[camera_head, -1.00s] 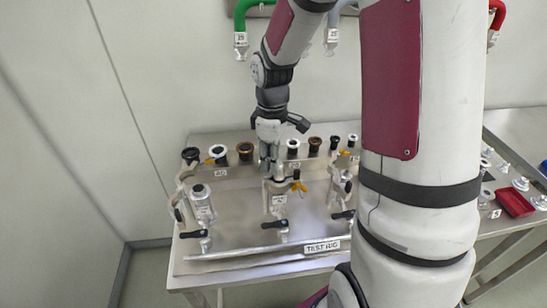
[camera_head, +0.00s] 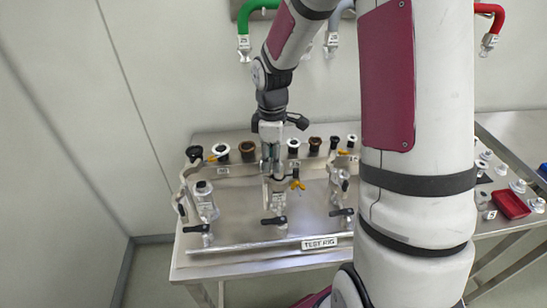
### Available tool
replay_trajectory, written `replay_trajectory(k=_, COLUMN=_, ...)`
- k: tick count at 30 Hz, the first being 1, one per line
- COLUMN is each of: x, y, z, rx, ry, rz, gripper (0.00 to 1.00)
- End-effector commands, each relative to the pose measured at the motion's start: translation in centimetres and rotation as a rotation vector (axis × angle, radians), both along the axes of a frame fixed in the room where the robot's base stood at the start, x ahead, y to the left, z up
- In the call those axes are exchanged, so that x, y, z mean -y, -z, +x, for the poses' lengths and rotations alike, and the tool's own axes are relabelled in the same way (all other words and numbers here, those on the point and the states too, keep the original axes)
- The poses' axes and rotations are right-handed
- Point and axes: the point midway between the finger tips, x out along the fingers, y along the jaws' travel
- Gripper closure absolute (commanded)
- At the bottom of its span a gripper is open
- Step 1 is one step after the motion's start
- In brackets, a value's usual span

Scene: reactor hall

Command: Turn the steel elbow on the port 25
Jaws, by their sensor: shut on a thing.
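My gripper (camera_head: 271,158) points down over the middle of the test rig (camera_head: 255,232). It is shut on a steel piece at the top of the middle port, which I take to be the steel elbow (camera_head: 275,181). The fingers hide much of the elbow, so its exact angle cannot be told. A yellow wing-nut clamp (camera_head: 297,181) sits just right of the elbow. Below it stand a steel port body with a small label (camera_head: 278,201) and a black-handled valve (camera_head: 274,220). The label's number is too small to read.
Similar steel fittings stand left (camera_head: 205,203) and right (camera_head: 339,180) of the middle port. A row of round fittings (camera_head: 246,151) lines the back. Green (camera_head: 243,22) and red (camera_head: 489,25) hoses hang above. A red tray (camera_head: 511,205) lies at right.

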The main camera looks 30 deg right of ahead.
Motion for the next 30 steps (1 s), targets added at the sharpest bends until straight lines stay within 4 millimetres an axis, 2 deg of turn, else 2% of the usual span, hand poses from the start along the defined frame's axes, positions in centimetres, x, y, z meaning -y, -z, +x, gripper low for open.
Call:
replay_trajectory(k=10, x=0.0, y=-0.03, z=0.0, rx=0.001, ry=-0.015, rz=0.0, gripper=0.94)
replay_trajectory(k=23, x=-0.12, y=-0.03, z=-0.41, rx=0.0, ry=-0.195, rz=0.0, gripper=0.94)
replay_trajectory(k=24, x=-0.13, y=-0.01, z=-0.34, rx=0.0, ry=-0.2, rz=0.0, gripper=0.69)
replay_trajectory(k=26, x=-0.14, y=0.02, z=-0.28, rx=0.001, ry=-0.198, rz=0.0, gripper=0.56)
replay_trajectory(k=30, x=-0.15, y=0.02, z=-0.25, rx=0.001, ry=-0.198, rz=0.0, gripper=0.55)
